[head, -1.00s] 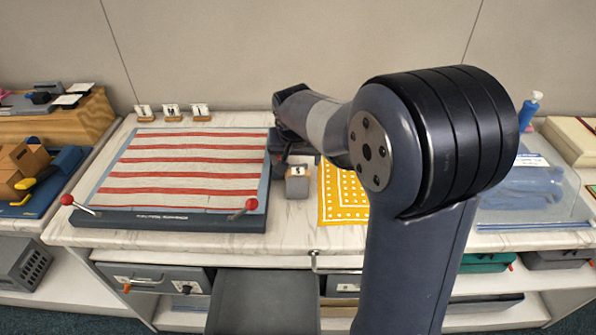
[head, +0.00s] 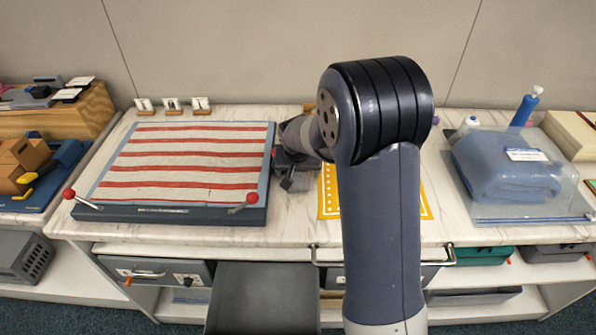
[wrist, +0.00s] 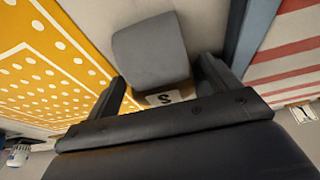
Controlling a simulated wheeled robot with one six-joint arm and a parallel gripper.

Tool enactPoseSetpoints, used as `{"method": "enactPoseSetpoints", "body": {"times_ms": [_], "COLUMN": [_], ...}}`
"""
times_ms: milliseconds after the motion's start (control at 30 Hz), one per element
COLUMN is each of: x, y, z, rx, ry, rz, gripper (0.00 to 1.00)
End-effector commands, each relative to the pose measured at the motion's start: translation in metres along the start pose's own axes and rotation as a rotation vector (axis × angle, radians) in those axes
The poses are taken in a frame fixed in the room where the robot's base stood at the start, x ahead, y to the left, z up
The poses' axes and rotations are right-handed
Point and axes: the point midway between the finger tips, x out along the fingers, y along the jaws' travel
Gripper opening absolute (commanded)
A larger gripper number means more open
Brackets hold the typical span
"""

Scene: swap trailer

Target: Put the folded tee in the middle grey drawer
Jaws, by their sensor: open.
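A red-and-white striped cloth (head: 185,160), possibly the tee, lies flat on a blue-grey board (head: 170,214) on the counter. I cannot tell whether it is folded. The middle grey drawer (head: 262,300) stands pulled out below the counter, and its visible inside looks bare. My gripper (head: 289,180) is low over the counter, just right of the board. In the wrist view my gripper (wrist: 162,78) is open, its fingers on either side of a small grey block (wrist: 150,50) with an "S" label. I cannot tell whether they touch it.
A yellow dotted cloth (head: 328,205) lies right of my gripper, partly behind my arm. Two red-knobbed levers (head: 69,193) stand at the board's front corners. A clear bag with blue cloth (head: 510,175) lies at right. Small cards (head: 172,104) stand at the back.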

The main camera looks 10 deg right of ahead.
Motion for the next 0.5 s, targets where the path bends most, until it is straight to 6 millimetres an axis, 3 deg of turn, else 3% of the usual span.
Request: {"method": "enactPoseSetpoints", "body": {"times_ms": [167, 500], "x": [-0.0001, -0.0004], "y": [0.0000, 0.0000], "z": [-0.0003, -0.0004], "rx": [0.001, 0.001], "ry": [0.001, 0.001], "rz": [0.000, 0.000], "gripper": [0.84, 0.56]}}
